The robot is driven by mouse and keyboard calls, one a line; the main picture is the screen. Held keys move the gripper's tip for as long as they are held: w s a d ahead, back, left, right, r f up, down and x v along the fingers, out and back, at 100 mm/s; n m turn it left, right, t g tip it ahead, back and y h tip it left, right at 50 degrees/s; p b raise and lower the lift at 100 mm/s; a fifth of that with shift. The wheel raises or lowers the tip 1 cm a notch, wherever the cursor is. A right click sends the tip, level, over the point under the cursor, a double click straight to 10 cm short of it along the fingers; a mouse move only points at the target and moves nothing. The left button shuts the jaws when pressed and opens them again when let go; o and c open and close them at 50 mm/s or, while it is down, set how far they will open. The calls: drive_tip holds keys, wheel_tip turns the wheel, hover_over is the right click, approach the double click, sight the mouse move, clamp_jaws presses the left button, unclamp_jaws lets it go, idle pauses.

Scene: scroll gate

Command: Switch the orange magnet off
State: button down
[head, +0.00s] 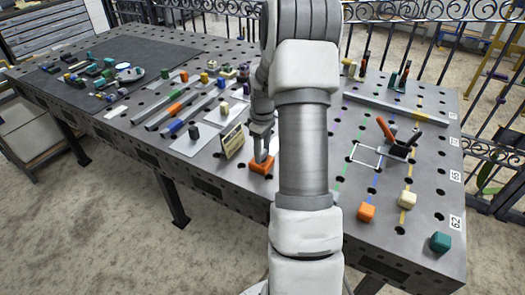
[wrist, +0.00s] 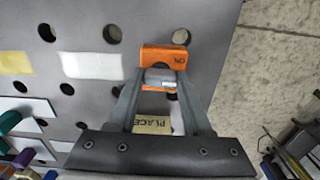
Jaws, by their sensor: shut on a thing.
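The orange magnet (head: 261,167) sits on the perforated metal table, near its front edge. In the wrist view, the magnet (wrist: 163,52) shows an orange face with the letters ON. My gripper (head: 263,153) reaches down onto it from above. In the wrist view, my gripper's fingers (wrist: 160,82) close in around a grey part on the magnet's top. The fingers and this grey part hide some of the magnet.
A sign (head: 232,141) stands just left of the magnet. Metal bars and coloured pieces lie further left. An orange block (head: 366,212), a cream block (head: 407,199) and a teal block (head: 440,242) sit at right. A red-handled clamp (head: 398,148) stands behind them.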

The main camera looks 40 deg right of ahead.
drive_tip(key=m, duration=0.8)
drive_tip(key=shift+m, duration=0.4)
drive_tip(key=m, duration=0.4)
drive_tip(key=shift+m, duration=0.3)
drive_tip(key=m, duration=0.4)
drive_tip(key=shift+p, duration=0.3)
drive_tip(key=shift+c, duration=1.6)
unclamp_jaws()
